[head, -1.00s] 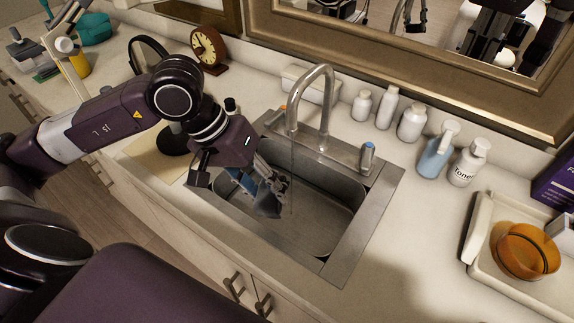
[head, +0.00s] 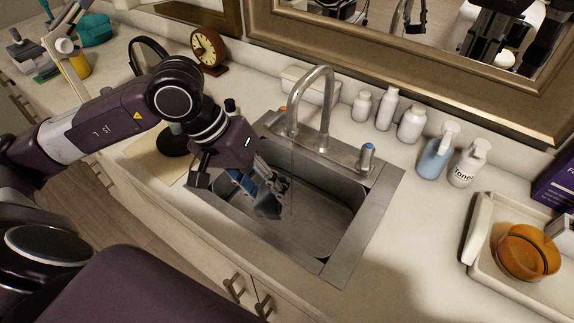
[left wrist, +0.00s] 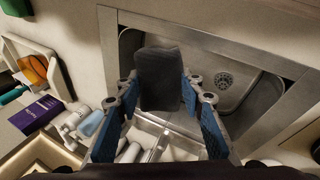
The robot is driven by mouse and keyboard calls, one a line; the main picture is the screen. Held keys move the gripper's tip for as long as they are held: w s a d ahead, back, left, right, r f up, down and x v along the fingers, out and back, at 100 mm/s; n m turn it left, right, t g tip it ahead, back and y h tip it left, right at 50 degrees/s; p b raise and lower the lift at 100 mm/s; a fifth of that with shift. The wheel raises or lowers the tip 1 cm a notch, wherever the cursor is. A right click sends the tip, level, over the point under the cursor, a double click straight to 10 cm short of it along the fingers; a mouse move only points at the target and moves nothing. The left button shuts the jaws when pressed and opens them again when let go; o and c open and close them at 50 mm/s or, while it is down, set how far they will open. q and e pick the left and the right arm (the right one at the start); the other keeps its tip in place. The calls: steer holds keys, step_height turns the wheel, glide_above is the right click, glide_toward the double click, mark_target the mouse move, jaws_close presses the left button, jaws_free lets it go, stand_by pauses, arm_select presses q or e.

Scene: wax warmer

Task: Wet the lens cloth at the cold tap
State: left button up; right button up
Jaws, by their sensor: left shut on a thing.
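My left gripper (head: 268,188) is over the left part of the sink basin (head: 325,220), shut on a dark grey lens cloth (head: 267,206). In the left wrist view the cloth (left wrist: 159,79) stands between the blue-padded fingers (left wrist: 158,95), with the basin and drain behind it. The curved metal tap (head: 325,95) rises behind the basin. A thin, faint vertical line, seemingly water (head: 292,180), drops from its spout just right of the cloth; contact is unclear. The blue-marked cold handle (head: 367,156) is right of the spout; the orange-marked handle (head: 283,111) is left. My right gripper is not in view.
White bottles (head: 411,123) and a blue pump bottle (head: 436,152) stand along the wall right of the tap. A tray (head: 478,240) with an amber bowl (head: 527,251) is at far right. A clock (head: 208,50) and round mirror (head: 148,60) stand behind my left arm.

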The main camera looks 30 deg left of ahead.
arm_select(q)
steer(key=s+r+b, duration=0.1)
steer(key=s+r, duration=0.3)
steer(key=s, duration=0.1)
stand_by(0.4)
steer(key=shift+d, duration=0.1)
